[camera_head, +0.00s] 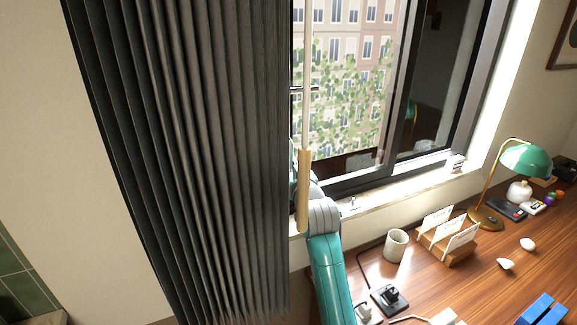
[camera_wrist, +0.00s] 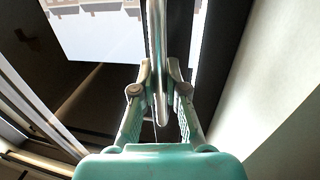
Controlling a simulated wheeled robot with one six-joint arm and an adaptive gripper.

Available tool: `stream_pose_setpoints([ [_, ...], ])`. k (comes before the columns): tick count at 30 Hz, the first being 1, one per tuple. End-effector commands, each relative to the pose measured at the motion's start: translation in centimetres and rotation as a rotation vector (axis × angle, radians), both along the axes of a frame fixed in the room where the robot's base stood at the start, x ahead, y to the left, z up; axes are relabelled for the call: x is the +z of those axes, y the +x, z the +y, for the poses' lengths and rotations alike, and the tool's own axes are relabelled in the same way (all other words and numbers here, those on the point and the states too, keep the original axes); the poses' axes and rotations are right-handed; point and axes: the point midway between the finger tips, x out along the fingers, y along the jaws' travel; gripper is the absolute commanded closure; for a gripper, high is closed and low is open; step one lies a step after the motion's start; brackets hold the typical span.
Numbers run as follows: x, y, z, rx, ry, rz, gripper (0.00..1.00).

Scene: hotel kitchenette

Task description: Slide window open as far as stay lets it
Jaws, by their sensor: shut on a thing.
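The window has dark frames; its upright (camera_head: 401,85) stands between a bright pane on the left and a darker, reflecting pane on the right. In the wrist view a shiny upright metal bar handle (camera_wrist: 157,50) runs down between the fingers of my gripper (camera_wrist: 160,78). My gripper is shut on this handle near its lower end, against a dark frame. In the head view my teal arm reaches up to the window's lower left, and the gripper is mostly hidden behind the curtain edge and wand. The stay cannot be made out.
A grey pleated curtain (camera_head: 205,150) hangs left of my arm. A wand with a wooden grip (camera_head: 303,190) hangs right before my wrist. The sill (camera_head: 395,192) is mostly bare. The desk below holds a cup (camera_head: 396,245), card holder (camera_head: 447,246) and green lamp (camera_head: 525,160).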

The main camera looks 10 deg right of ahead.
Motion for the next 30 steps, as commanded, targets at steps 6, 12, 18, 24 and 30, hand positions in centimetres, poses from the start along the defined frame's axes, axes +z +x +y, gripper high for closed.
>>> stream_pose_setpoints([
  [6,0.0,1.8,-5.6,-0.013,-0.001,0.001,1.0],
  [12,0.0,2.6,-8.1,-0.008,-0.001,0.0,1.0],
  [18,0.0,2.7,-8.2,-0.006,-0.001,-0.001,1.0],
  [24,0.0,2.7,-8.2,-0.006,-0.001,0.0,0.71],
  [30,0.0,2.7,-8.2,-0.006,-0.001,-0.001,0.62],
])
